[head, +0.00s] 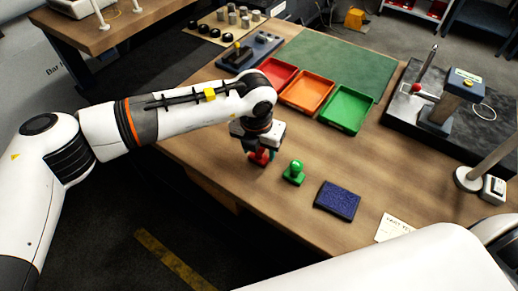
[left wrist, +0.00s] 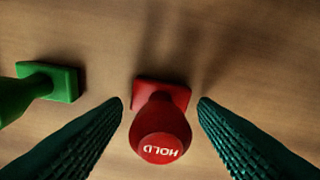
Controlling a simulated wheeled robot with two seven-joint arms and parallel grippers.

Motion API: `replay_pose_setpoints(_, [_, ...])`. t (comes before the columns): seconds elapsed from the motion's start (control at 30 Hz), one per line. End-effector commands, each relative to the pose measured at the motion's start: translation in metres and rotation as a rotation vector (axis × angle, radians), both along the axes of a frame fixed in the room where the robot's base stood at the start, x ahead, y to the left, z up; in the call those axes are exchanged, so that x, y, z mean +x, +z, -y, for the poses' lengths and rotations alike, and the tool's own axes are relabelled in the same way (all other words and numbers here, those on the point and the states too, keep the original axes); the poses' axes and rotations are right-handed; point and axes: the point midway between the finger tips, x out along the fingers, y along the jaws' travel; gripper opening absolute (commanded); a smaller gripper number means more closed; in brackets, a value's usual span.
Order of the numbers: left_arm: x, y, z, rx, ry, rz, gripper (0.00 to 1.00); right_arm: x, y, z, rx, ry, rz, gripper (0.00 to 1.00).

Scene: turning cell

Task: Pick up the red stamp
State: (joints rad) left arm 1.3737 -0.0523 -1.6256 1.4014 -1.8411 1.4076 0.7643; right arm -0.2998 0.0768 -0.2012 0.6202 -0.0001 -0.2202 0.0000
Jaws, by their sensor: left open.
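The red stamp (head: 258,158) stands upright on the wooden table, partly hidden by my left gripper in the head view. In the left wrist view the red stamp (left wrist: 160,130) shows its round knob marked "HOLD" and its square base. My left gripper (head: 256,150) points down over it. Its two dark green ridged fingers (left wrist: 160,104) are open, one on each side of the stamp, with a gap on both sides. My right gripper is not in view.
A green stamp (head: 294,172) stands close by on the right. A dark blue pad (head: 337,201) and a white card (head: 393,228) lie further right. Red (head: 291,69), orange (head: 324,82) and green (head: 364,108) trays sit behind. The table's front edge is near the stamp.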

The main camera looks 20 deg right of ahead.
Motion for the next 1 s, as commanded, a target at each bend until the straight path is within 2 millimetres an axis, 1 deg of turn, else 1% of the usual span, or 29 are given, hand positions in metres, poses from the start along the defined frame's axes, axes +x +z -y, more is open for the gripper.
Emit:
replay_pose_setpoints(0.23, [0.000,-0.002,0.000,0.000,0.000,0.001,0.53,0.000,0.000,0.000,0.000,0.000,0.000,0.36])
replay_pose_setpoints(0.5, [0.000,-0.002,0.000,0.000,0.000,0.000,0.09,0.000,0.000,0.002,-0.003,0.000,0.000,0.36])
replay_pose_setpoints(0.53, [0.000,-0.002,0.000,0.000,0.000,0.000,0.05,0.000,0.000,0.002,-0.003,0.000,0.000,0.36])
replay_pose_setpoints(0.73, [0.000,-0.002,0.000,0.000,0.000,0.000,0.05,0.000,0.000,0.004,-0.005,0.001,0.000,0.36])
replay_pose_setpoints(0.83, [0.001,0.002,0.000,-0.001,0.000,0.001,0.05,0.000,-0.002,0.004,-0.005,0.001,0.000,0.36])
replay_pose_setpoints(0.97, [0.001,0.020,0.000,-0.002,-0.001,0.005,0.05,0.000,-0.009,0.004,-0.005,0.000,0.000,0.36])
replay_pose_setpoints(1.0, [0.001,0.029,0.000,-0.002,-0.001,0.005,0.05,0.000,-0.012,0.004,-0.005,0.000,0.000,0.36])
